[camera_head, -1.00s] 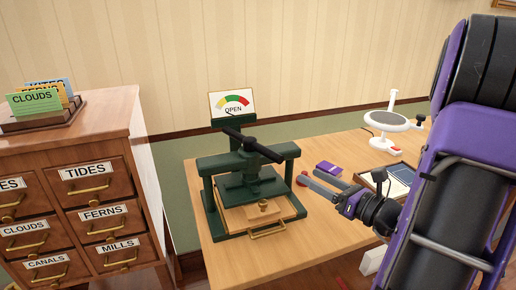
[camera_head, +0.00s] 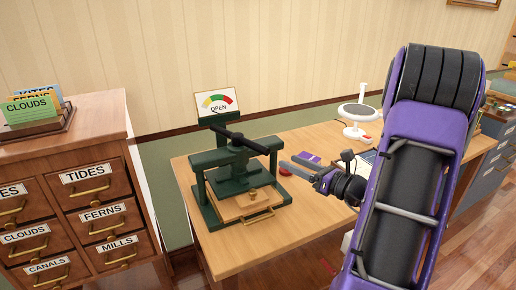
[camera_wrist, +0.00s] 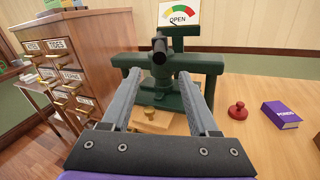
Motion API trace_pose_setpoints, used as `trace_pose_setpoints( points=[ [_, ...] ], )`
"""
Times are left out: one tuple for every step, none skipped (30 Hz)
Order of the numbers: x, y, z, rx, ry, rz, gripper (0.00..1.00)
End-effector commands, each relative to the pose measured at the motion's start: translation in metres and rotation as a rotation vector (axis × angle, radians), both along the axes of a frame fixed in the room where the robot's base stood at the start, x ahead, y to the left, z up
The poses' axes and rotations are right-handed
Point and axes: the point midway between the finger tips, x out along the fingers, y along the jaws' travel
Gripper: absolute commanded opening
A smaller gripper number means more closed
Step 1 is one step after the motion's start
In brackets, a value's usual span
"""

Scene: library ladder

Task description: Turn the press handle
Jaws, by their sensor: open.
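The dark green press (camera_head: 233,176) stands on the left part of the wooden desk. Its black bar handle (camera_head: 240,139) lies across the top of the screw, with one end pointing toward me. A dial sign behind it (camera_head: 217,103) reads OPEN. My gripper (camera_head: 292,167) is to the right of the press in the head view, open and empty. In the wrist view my gripper (camera_wrist: 162,105) has its two fingers apart, pointing at the press. The handle's near end (camera_wrist: 160,50) shows beyond and above the fingertips, between them in the picture. I see no contact.
A red knobbed stamp (camera_wrist: 237,110) and a purple book (camera_wrist: 281,114) lie right of the press. A wooden drawer cabinet (camera_head: 95,190) stands left of the desk. A white round-topped stand (camera_head: 358,112) is at the back right. The desk front is clear.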

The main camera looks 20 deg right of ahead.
Motion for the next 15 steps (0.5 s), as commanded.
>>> trace_pose_setpoints(
  points=[
    [0.011, 0.007, 0.0, 0.0, -0.001, 0.005, 0.61],
    [0.017, 0.009, 0.0, 0.001, 0.0, 0.005, 0.61],
    [0.025, 0.013, 0.0, 0.0, -0.001, 0.005, 0.61],
    [0.031, 0.015, 0.0, 0.0, -0.001, 0.005, 0.61],
    [0.037, 0.018, 0.0, 0.0, -0.001, 0.004, 0.61],
    [0.045, 0.022, 0.0, 0.001, 0.0, 0.004, 0.61],
    [0.051, 0.025, 0.0, 0.001, 0.0, 0.005, 0.61],
    [0.057, 0.027, 0.0, 0.001, 0.0, 0.005, 0.61],
    [0.065, 0.031, 0.0, 0.002, -0.001, 0.004, 0.61],
    [0.071, 0.033, 0.0, 0.001, 0.0, 0.004, 0.61],
    [0.076, 0.035, 0.0, 0.0, -0.001, 0.003, 0.61],
    [0.083, 0.038, 0.0, 0.002, -0.001, 0.003, 0.61],
    [0.088, 0.041, 0.0, 0.001, 0.0, 0.004, 0.61],
    [0.093, 0.043, 0.0, 0.001, 0.0, 0.003, 0.61],
    [0.098, 0.045, 0.0, 0.001, -0.001, 0.002, 0.61]
  ],
)
